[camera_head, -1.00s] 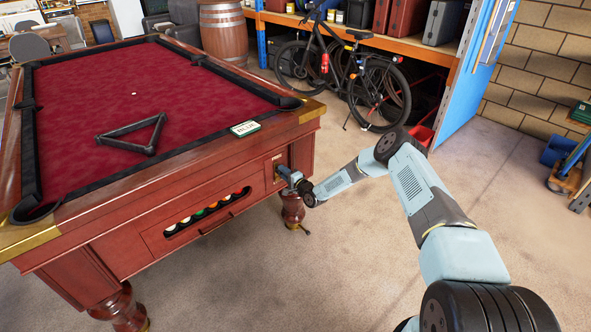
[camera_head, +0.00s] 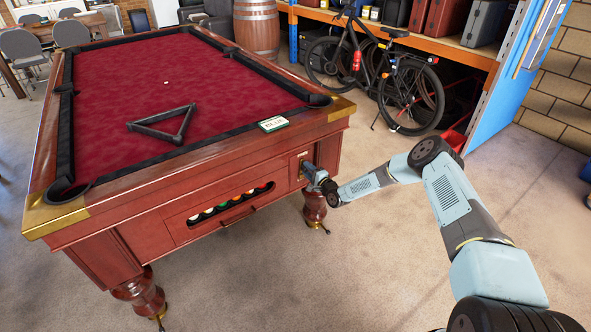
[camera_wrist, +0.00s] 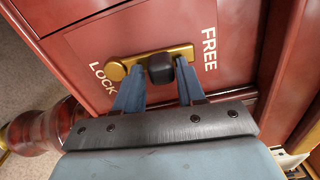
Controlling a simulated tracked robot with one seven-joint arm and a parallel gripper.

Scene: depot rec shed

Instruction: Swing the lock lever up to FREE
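The lock lever shows in the wrist view as a brass bar (camera_wrist: 182,54) with a round brass boss at its left end and a black knob (camera_wrist: 160,68). The white word LOCK (camera_wrist: 103,78) is to its left and FREE (camera_wrist: 209,48) to its right, on a red-brown wood panel. My gripper (camera_wrist: 158,66) is open, one finger on each side of the knob. I cannot tell whether either finger touches it. In the head view my gripper (camera_head: 315,178) is at the end of the pool table (camera_head: 110,227), where the lever is hidden.
A ball tray (camera_head: 235,202) with several balls is left of my gripper. A black triangle (camera_head: 165,124) and a small sign (camera_head: 273,124) sit on the table. A turned table leg (camera_head: 314,207) stands just below my gripper. A bicycle (camera_head: 390,85) stands behind; the floor at right is clear.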

